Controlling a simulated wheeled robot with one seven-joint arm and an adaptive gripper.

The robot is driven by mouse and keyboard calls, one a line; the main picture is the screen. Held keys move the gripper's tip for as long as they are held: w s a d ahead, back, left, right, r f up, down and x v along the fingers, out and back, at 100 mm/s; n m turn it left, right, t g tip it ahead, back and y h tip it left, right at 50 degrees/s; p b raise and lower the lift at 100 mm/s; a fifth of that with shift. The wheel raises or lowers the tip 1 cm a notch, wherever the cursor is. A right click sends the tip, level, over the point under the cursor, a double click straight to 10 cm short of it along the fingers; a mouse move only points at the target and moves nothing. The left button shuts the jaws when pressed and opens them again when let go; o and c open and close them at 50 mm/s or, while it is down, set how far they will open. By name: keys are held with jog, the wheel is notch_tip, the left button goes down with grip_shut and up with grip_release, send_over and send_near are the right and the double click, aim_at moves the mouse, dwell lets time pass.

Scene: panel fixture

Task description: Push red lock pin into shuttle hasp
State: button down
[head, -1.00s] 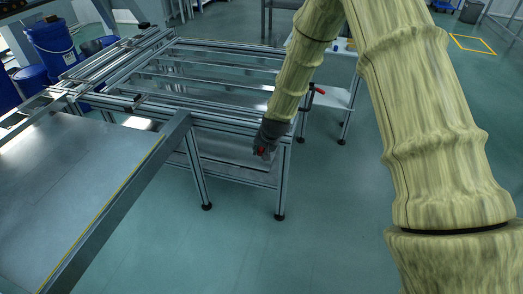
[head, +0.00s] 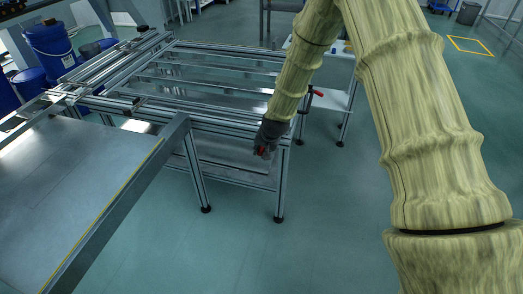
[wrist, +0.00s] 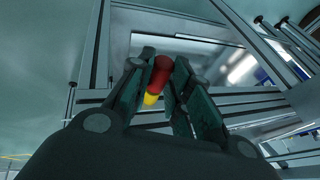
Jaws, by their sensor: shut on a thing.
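My gripper (head: 263,149) is at the near right corner of the metal panel frame (head: 230,129), in front of its front rail. In the wrist view my gripper (wrist: 160,82) is shut on the red lock pin (wrist: 162,72), which has a yellow section (wrist: 150,99) next to the red. The pin also shows as a small red spot in the head view (head: 262,151). I cannot make out the shuttle hasp in either view. Whether the pin touches the frame cannot be told.
A red-handled clamp or lever (head: 318,92) stands at the right, near a small side table (head: 335,99). A flat grey table (head: 75,175) is at the left, with blue barrels (head: 50,48) behind. The floor in front of the frame is clear.

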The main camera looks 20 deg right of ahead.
jog(key=shift+w+d, duration=0.2)
jog(key=shift+w, duration=0.1)
jog(key=c, duration=1.2)
grip_release()
jog(key=shift+c, duration=0.2)
jog(key=shift+r, duration=0.1)
jog(key=v, duration=1.1)
jog(key=shift+s+r, duration=0.2)
jog(key=shift+r, duration=0.15)
jog(key=s+a+f+n+g, duration=0.1)
jog(key=s+f+n+g, duration=0.25)
jog(key=s+f, duration=2)
jog(key=s+a+f+n+g, duration=0.1)
jog(key=s+f+n, duration=0.15)
jog(key=s, duration=0.85)
jog(key=s+a+f+n+g, duration=0.1)
jog(key=s+f, duration=0.2)
jog(key=s, duration=0.8)
notch_tip(320, 180, up, 15)
jog(key=p, duration=1.5)
jog(key=shift+h, duration=0.3)
